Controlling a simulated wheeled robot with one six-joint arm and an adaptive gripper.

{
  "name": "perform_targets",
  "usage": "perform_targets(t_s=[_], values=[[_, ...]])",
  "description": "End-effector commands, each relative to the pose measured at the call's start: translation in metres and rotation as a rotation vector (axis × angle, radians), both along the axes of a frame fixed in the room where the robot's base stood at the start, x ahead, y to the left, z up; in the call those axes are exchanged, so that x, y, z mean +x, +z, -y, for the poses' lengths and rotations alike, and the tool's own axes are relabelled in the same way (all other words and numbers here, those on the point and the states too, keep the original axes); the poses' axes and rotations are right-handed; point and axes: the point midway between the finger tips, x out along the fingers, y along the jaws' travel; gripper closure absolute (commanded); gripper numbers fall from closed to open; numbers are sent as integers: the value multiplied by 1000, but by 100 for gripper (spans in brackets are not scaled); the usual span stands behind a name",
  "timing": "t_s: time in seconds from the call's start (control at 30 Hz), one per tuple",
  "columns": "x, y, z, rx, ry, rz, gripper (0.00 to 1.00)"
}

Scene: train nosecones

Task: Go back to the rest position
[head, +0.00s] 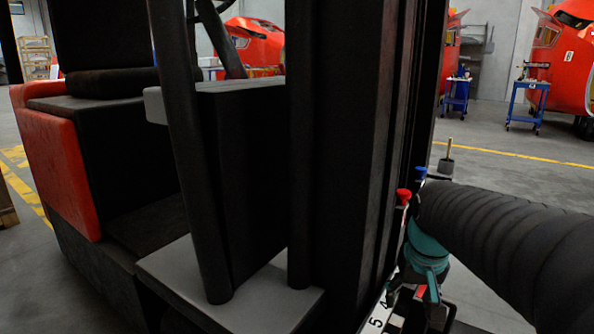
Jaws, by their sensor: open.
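My gripper (418,294) is low at the right of the head view, below a teal wrist part at the end of my black ribbed arm. It points down and is partly hidden by shadow and the arm. Its jaws are open, and I see nothing held between them. A white strip marked with the numbers 5 and 4 (376,318) lies just left of the gripper. A red knob (404,195) and a blue knob (421,173) show just above the teal part. I cannot tell what they are fixed to.
Red train nosecones (560,55) stand at the back right, with another (255,45) at the back left. Blue carts (527,105) and (457,94) stand near the right ones. A wooden rack (36,58) is far left. Open grey floor (500,165) with yellow lines lies behind my arm.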

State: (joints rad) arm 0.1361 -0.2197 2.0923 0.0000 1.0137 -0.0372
Motion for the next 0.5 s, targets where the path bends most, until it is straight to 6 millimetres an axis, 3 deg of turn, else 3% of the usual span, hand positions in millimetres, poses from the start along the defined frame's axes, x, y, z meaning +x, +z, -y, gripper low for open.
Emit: perform_targets(t_s=[0.03,0.3,0.5], values=[[-19,4,-7,0,1,20,40],[-99,0,-33,0,32,111,40],[-138,10,-45,-1,72,171,40]])
